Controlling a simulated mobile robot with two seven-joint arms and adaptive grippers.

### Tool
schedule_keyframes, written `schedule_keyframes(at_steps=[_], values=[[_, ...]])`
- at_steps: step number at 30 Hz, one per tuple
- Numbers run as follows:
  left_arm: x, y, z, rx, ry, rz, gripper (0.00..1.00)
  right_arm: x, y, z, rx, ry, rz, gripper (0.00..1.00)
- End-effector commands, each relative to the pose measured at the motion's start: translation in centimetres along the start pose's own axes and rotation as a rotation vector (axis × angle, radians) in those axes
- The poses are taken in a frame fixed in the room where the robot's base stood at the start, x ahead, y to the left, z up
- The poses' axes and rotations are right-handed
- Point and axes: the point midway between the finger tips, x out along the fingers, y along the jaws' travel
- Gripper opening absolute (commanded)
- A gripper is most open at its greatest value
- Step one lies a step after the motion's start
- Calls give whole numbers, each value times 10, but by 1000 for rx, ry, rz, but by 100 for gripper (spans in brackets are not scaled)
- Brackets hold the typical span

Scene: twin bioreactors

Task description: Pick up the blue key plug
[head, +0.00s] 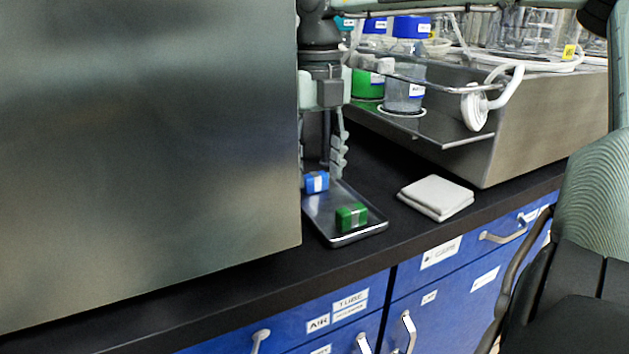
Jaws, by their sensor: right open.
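The blue key plug (316,182), a small blue block with a pale band, sits in a shallow metal tray (373,229) on the black bench. A similar green plug (351,217) lies nearer the front of the same tray. My right gripper (322,168) points down with its fingers open, just above and behind the blue plug in the picture. The exact gap between fingers and plug is hard to tell. The left finger is partly hidden by the large metal panel's edge. My left gripper is not in view.
A large metal housing (150,150) fills the left side, close beside the tray. A folded white cloth (436,196) lies right of the tray. Behind, a metal unit (550,125) carries blue-capped bottles (408,75), tubing and a white round filter (474,108). Blue drawers (455,260) front the bench.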

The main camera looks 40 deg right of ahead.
Motion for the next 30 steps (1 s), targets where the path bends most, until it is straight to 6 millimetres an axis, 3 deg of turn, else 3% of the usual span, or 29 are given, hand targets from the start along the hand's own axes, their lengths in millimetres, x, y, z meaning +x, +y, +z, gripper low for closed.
schedule_keyframes(at_steps=[4,12,21,30], values=[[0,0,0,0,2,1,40,15,0,0,2,1,-1,48],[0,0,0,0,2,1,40,17,0,0,2,-1,0,47],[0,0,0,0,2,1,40,17,0,0,2,-1,-1,10],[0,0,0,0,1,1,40,10,0,1,2,-4,-2,10]])
